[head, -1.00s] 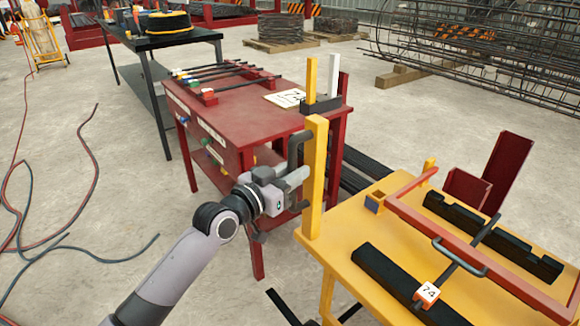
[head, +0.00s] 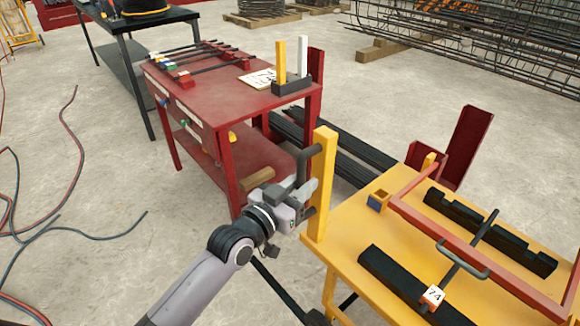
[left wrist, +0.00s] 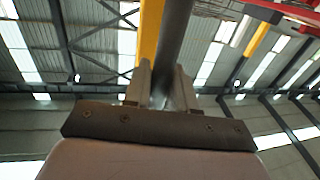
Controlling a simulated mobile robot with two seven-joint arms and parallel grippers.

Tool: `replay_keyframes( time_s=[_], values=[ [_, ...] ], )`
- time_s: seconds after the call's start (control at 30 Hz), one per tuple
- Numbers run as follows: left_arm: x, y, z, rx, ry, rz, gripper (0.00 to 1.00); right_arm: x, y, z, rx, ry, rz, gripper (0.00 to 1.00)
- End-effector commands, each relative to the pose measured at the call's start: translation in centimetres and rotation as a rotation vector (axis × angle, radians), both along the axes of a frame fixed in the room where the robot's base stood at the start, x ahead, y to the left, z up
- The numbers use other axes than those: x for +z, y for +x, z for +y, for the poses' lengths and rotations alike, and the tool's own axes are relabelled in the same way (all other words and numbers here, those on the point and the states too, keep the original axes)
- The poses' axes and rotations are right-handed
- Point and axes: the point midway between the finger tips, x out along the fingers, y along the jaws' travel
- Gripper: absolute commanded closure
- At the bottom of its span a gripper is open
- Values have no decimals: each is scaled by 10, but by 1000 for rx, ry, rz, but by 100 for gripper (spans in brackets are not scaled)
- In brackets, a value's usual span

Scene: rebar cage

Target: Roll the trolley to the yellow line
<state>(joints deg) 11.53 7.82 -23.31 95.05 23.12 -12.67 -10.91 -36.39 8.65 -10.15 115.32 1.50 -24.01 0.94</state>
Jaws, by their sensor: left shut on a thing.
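The trolley (head: 350,235) is a yellow table-like frame at the right of the head view. A yellow post (head: 325,170) stands at its near left corner, with a dark handle (head: 311,151) on its side. My left gripper (head: 306,192) is shut on this handle, and its fingers partly hide it. In the left wrist view the fingers (left wrist: 163,88) sit either side of the dark bar (left wrist: 174,40), with the yellow post (left wrist: 150,30) behind. A red frame, black notched blocks and a tag marked 74 (head: 433,295) are on the trolley. No yellow floor line shows. My right gripper is out of view.
A red bench (head: 220,88) with rods stands just beyond the trolley, with dark bars (head: 345,160) on the floor beside it. A red upright (head: 468,145) stands behind the trolley. Cables (head: 75,215) lie on the left floor. A rebar cage (head: 480,55) is at back right.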

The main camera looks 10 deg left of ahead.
Motion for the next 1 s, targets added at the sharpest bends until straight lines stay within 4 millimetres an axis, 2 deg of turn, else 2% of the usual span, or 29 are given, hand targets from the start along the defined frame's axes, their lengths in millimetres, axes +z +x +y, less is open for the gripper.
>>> replay_keyframes(
  time_s=[0.1, 0.23, 0.77, 0.8, 0.83, 1.0],
  values=[
    [1, -11, -14, -4, -2, 10, 100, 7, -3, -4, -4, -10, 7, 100],
    [0, -17, -22, -2, 0, 9, 100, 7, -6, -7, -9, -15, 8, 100],
    [-2, -20, -24, 4, 3, 2, 100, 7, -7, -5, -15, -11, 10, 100],
    [-2, -19, -24, 4, 3, 2, 61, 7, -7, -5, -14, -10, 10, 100],
    [-1, -19, -24, 4, 3, 2, 56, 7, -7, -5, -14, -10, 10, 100],
    [-1, -20, -25, 3, 2, 1, 56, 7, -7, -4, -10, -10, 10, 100]
  ],
)
